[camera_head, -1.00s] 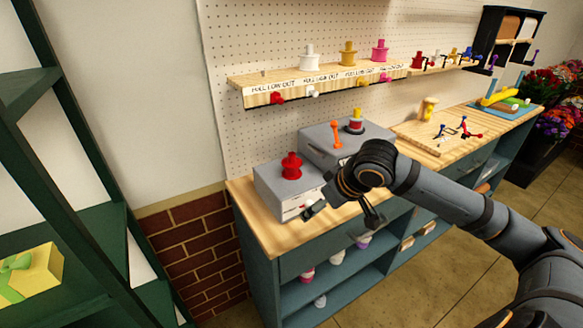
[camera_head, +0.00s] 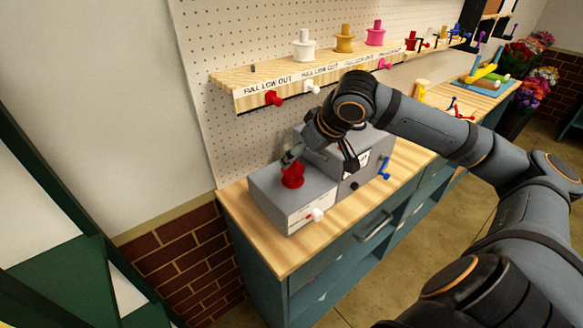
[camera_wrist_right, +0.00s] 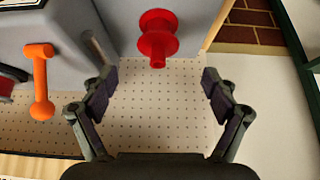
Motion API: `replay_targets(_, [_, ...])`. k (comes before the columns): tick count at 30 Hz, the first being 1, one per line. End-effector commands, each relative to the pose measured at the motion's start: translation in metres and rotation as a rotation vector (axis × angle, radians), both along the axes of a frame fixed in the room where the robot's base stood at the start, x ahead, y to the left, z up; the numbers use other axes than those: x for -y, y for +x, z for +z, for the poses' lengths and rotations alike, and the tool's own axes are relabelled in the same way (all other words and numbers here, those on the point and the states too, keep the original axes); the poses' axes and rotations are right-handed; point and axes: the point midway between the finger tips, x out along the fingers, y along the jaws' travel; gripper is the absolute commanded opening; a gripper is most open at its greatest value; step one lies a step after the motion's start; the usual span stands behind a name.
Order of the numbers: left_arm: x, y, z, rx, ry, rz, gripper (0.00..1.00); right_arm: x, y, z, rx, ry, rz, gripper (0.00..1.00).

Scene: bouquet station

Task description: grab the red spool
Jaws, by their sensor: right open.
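The red spool (camera_head: 292,177) stands upright on the left grey box (camera_head: 262,190) on the workbench. It also shows in the right wrist view (camera_wrist_right: 157,42), centred beyond and between the fingertips. My right gripper (camera_head: 320,158) is over the grey boxes, one finger overlapping the spool's top in the head view. In the right wrist view the right gripper (camera_wrist_right: 158,92) is open with its fingers wide apart and nothing between them. The finger hides part of the spool in the head view. My left gripper is not in view.
A taller grey box (camera_head: 322,165) stands right of the spool's box. An orange dumbbell-shaped piece (camera_wrist_right: 41,80) is beside the gripper. A shelf (camera_head: 290,92) with white, gold and pink spools is on the pegboard (camera_head: 235,140) behind. The bench front (camera_head: 300,252) is clear.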

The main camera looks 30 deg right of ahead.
Motion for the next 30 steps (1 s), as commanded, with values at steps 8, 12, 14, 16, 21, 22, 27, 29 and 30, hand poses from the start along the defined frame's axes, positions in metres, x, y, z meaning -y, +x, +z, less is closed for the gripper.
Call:
replay_targets(8, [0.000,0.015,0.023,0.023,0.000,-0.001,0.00,-0.002,0.014,-0.020,0.002,0.006,0.002,0.87])
replay_targets(12, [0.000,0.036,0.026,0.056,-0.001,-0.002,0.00,-0.001,0.016,-0.025,0.000,0.002,-0.001,0.87])
replay_targets(14, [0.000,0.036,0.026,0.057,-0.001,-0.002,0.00,-0.001,0.016,-0.026,0.000,0.001,-0.001,0.87])
replay_targets(16, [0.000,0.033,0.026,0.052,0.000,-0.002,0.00,-0.001,0.017,-0.027,-0.001,0.000,-0.001,0.87])
replay_targets(21, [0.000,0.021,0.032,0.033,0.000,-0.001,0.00,-0.002,0.024,-0.048,-0.004,0.009,-0.002,0.87])
replay_targets(22, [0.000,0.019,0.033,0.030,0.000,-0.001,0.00,-0.002,0.026,-0.053,-0.005,0.009,-0.002,0.87])
replay_targets(27, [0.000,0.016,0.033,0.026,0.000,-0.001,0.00,-0.002,0.037,-0.069,0.001,0.005,-0.003,0.87])
replay_targets(29, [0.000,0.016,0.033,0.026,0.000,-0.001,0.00,-0.001,0.038,-0.072,0.000,0.003,-0.001,0.87])
replay_targets(30, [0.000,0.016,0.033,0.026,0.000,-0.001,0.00,-0.001,0.039,-0.073,0.000,0.001,-0.002,0.87])
